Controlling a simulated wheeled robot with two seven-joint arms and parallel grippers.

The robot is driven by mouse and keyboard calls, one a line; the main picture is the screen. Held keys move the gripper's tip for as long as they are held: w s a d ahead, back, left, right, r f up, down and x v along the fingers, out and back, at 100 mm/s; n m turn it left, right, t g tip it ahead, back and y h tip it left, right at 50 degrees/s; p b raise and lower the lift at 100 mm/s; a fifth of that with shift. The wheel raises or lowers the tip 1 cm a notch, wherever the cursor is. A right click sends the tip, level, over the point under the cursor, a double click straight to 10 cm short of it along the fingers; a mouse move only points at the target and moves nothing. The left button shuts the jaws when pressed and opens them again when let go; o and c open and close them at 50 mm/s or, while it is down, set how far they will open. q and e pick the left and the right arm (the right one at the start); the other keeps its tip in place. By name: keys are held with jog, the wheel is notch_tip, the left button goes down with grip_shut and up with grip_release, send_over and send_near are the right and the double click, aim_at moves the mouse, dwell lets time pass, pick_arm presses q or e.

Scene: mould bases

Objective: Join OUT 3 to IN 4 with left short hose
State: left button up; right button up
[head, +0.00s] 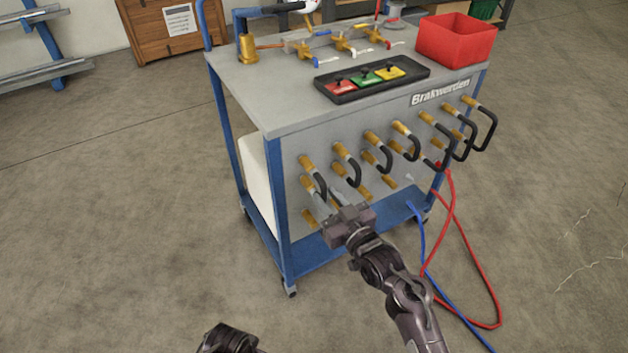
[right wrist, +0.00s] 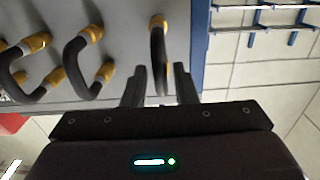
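The cart's grey front panel (head: 290,180) carries brass ports in rows, with several black U-shaped hoses on them. The leftmost short hose (head: 321,186) hangs from an upper brass fitting (head: 307,162); it also shows in the right wrist view (right wrist: 158,50). My right gripper (head: 328,195) is at this hose, and its fingers (right wrist: 160,88) stand apart on either side of it with small gaps. The hose's lower end is partly hidden. Port labels OUT 3 and IN 4 cannot be read. A dark part of my left arm shows at the bottom edge; its fingers are not visible.
Neighbouring hoses (head: 353,170) hang close to the right of the gripper. A blue hose (head: 421,240) and a red hose (head: 480,270) trail to the floor. The cart top holds a black tray (head: 330,92) and a red bin (head: 455,40). Floor left of the cart is clear.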

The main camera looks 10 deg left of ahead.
grip_shut()
jog(key=shift+s+d, duration=0.1)
jog(key=shift+s, duration=0.05)
jog(key=shift+p+v, duration=1.7)
jog(key=shift+v, duration=0.65)
jog(key=p+v, duration=0.3)
jog(key=v, duration=0.3)
